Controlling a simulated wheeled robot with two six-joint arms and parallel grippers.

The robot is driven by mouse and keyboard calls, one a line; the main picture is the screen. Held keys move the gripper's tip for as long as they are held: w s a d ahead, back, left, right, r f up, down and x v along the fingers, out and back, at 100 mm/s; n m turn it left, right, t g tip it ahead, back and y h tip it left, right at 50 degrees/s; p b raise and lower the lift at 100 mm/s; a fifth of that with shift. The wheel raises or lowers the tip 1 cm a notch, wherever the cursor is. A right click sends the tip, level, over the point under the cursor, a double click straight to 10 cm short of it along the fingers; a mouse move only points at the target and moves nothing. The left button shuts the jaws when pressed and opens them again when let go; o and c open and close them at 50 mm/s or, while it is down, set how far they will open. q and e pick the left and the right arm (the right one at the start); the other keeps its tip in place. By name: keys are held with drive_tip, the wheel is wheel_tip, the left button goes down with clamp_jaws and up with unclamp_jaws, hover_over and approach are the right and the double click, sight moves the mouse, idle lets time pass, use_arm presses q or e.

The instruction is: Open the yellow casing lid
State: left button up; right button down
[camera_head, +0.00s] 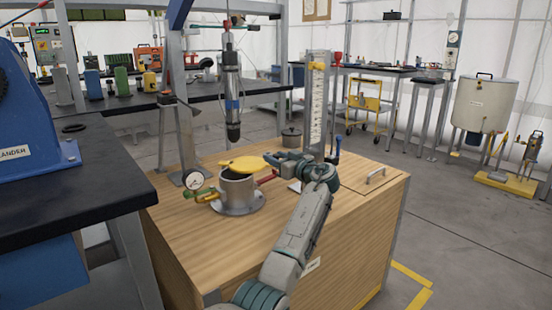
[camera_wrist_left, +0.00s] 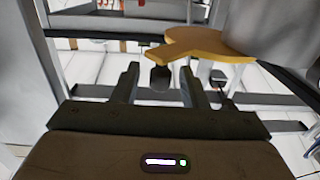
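The yellow casing lid (camera_head: 243,163) sits over the grey metal casing (camera_head: 237,193) on the wooden bench. A dark gap shows under the lid's near edge, so it looks raised or shifted off the rim. My left gripper (camera_head: 270,157) is just right of the lid, pointing at it. In the left wrist view the lid (camera_wrist_left: 205,42) has a tab with a dark knob (camera_wrist_left: 160,78). The knob shows between the two spread fingers of my left gripper (camera_wrist_left: 159,72), with gaps at both sides. The casing's grey wall (camera_wrist_left: 270,30) fills the upper right. My right gripper is out of view.
A grey cylinder tool (camera_head: 231,95) hangs above. A ruled upright scale (camera_head: 317,105) and small lidded pot (camera_head: 291,137) stand behind. The bench's front and right top (camera_head: 350,195) are mostly clear.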

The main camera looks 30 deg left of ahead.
use_arm(q)
drive_tip(key=p+v, duration=0.1)
drive_tip(key=v, duration=0.9)
drive_tip(key=shift+c, duration=0.5)
